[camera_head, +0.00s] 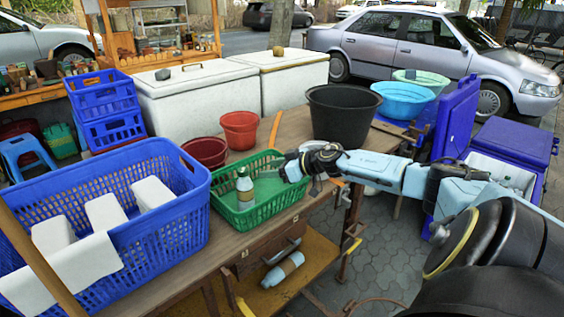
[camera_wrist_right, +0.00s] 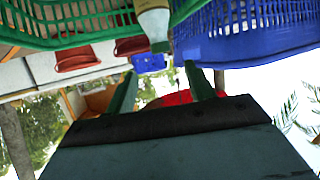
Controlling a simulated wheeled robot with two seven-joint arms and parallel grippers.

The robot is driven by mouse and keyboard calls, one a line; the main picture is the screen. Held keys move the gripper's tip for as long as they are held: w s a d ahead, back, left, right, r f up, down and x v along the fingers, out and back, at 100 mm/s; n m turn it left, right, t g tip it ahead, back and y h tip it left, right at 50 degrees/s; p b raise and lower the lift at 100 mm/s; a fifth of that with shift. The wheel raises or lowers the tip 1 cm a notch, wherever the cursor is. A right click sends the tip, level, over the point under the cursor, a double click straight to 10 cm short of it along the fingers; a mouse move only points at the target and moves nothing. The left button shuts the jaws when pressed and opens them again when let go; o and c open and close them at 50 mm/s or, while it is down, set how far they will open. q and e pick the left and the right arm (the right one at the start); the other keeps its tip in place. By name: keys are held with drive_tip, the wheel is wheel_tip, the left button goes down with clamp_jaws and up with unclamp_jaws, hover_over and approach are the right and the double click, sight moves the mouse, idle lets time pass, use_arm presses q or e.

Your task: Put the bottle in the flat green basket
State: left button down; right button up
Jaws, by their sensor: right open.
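A pale bottle (camera_head: 245,187) with a tan label and a grey-green cap stands about upright inside the flat green basket (camera_head: 290,212), near its left end. My right gripper (camera_head: 272,167) is just right of the bottle, over the basket, and apart from it. In the right wrist view, which is upside down, the gripper (camera_wrist_right: 160,82) has its two green fingers spread with nothing between them. The bottle (camera_wrist_right: 153,22) shows beyond them by the green basket's wall (camera_wrist_right: 70,25); its base is out of frame. My left gripper is not in view.
A large blue basket (camera_head: 185,232) with white blocks and a cloth stands left of the green one. Red pots (camera_head: 239,130) and a black tub (camera_head: 343,112) are behind. Another bottle (camera_head: 283,270) lies on the lower shelf.

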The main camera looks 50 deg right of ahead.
drive_tip(key=shift+v, duration=1.6)
drive_tip(key=s+a+f+m+g+h, duration=0.15)
drive_tip(key=s+f, duration=0.35)
drive_tip(key=f, duration=0.6)
drive_tip(key=s+a+f+g+h, duration=0.15)
drive_tip(key=s+f, duration=0.35)
drive_tip(key=f, duration=0.6)
drive_tip(key=s+f+m+h, duration=0.15)
drive_tip(key=s+f, duration=0.25)
drive_tip(key=f, duration=0.6)
drive_tip(key=s+a+f+g, duration=0.5)
drive_tip(key=s+a+f, duration=0.7)
drive_tip(key=s+f, duration=0.3)
drive_tip(key=shift+s+n+h, duration=0.35)
drive_tip(key=shift+s+n, duration=0.05)
drive_tip(key=shift+s, duration=0.65)
drive_tip(key=s+a+f+g, duration=0.1)
drive_tip(key=s+a+f, duration=0.1)
drive_tip(key=s+a, duration=0.3)
drive_tip(key=s+a+f+n+g+y, duration=0.1)
drive_tip(key=s+a+f, duration=0.1)
drive_tip(key=s+a, duration=0.3)
drive_tip(key=s+a+f+g, duration=0.1)
drive_tip(key=s+a+g, duration=0.1)
drive_tip(key=s+a, duration=0.3)
drive_tip(key=shift+s+f+n, duration=0.3)
drive_tip(key=shift+f+n, duration=0.1)
drive_tip(key=shift+c, duration=0.3)
